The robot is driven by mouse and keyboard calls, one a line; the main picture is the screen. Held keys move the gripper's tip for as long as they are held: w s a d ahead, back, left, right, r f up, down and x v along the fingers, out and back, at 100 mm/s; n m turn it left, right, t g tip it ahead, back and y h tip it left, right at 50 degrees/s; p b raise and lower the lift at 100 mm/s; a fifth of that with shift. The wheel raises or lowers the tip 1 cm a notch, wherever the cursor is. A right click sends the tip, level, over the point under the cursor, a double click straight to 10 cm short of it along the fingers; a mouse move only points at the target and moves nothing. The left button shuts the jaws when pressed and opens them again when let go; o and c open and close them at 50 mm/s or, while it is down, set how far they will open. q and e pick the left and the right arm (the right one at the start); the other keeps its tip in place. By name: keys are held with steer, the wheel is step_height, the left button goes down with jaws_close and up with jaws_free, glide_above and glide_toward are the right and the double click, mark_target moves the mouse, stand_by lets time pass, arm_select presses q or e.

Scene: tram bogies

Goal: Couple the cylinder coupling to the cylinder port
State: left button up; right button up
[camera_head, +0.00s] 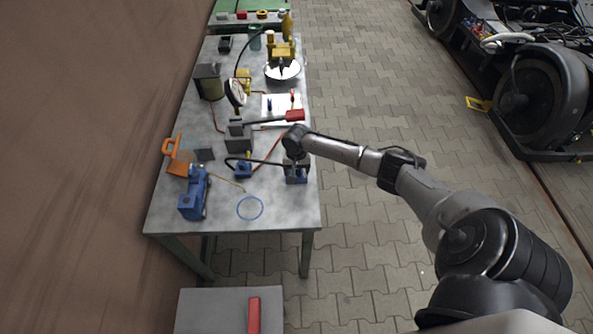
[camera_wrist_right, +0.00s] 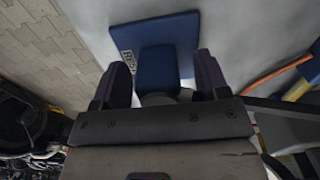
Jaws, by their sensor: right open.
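My right gripper (camera_head: 295,163) points down at a blue block (camera_head: 297,176) near the table's right edge. In the right wrist view the open fingers (camera_wrist_right: 163,80) stand on either side of a blue piece (camera_wrist_right: 160,66) on a blue plate (camera_wrist_right: 184,30) with partly hidden lettering. I cannot tell whether the fingers touch it. The end of a black hose (camera_head: 262,161) reaches the gripper; this may be the cylinder coupling, but the gripper hides it. A blue cylinder-like body (camera_head: 194,196) lies at the front left; which part is its port I cannot tell. My left gripper is out of view.
A hand pump (camera_head: 238,140) with a red-ended lever (camera_head: 294,116) and a round gauge (camera_head: 235,92) stand behind. A small blue block (camera_head: 243,171) lies left of the gripper. A blue ring (camera_head: 250,208) marks clear tabletop at the front.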

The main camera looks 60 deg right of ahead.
steer(key=c, duration=1)
steer(key=shift+o, duration=0.2)
steer(key=shift+r, duration=0.15)
steer(key=shift+r, duration=0.55)
step_height(320, 180, up, 3)
steer(key=shift+r+p, duration=0.1)
steer(key=shift+p, duration=0.65)
steer(key=s+d+r+p, duration=0.2)
steer(key=s+r, duration=0.4)
steer(key=s, duration=0.5)
steer(key=shift+s+r+p, duration=0.25)
steer(key=shift+p, duration=0.45)
